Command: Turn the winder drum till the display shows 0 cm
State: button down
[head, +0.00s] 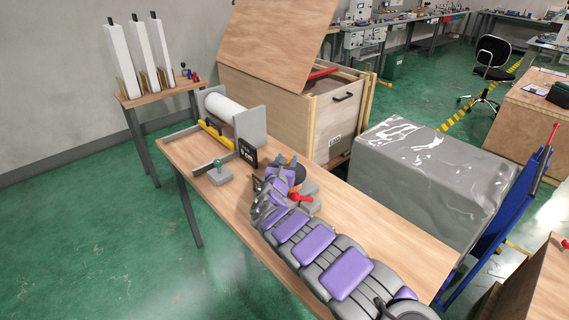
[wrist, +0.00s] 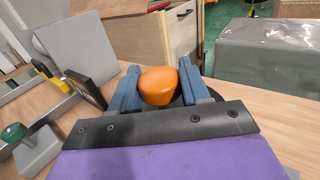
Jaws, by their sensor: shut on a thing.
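The winder stands on the wooden table, with a white drum (head: 225,107) between grey end plates (head: 251,126). A small black display (head: 247,153) faces me beside the near plate; its small white text seems to read "0 cm", though part of it is hard to read. My gripper (wrist: 160,88) is shut on an orange knob (wrist: 170,84), with one blue-grey finger on each side. In the head view my gripper (head: 290,170) is partly hidden by my arm.
A green knob on a grey block (head: 219,173) sits left of my gripper. A red lever (head: 300,196) is close on its right. A wooden crate (head: 325,120) with a raised lid and a grey wrapped box (head: 430,190) stand beyond the table. The table's right part (head: 400,235) is clear.

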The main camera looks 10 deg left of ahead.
jog(key=shift+w+d+r, duration=0.1)
jog(key=shift+w+r, duration=0.1)
jog(key=shift+r, duration=0.65)
jog(key=c, duration=0.9)
grip_release()
jog(key=shift+o, duration=0.9)
jog(key=shift+f, duration=0.1)
jog(key=shift+o, duration=0.8)
jog(key=shift+s+f, duration=0.1)
jog(key=shift+f, duration=0.35)
notch_tip(320, 180, up, 4)
jog(key=shift+r+p, duration=0.1)
jog(key=shift+p, duration=0.7)
jog(key=s+d+p, duration=0.1)
jog(key=s, duration=0.3)
jog(key=s+d, duration=0.2)
jog(key=s, duration=0.3)
jog(key=s+d+p, duration=0.1)
jog(key=s, duration=0.4)
jog(key=shift+d+r+p, duration=0.3)
jog(key=shift+r, duration=0.05)
jog(key=shift+s+d, duration=0.25)
jog(key=shift+s, duration=0.25)
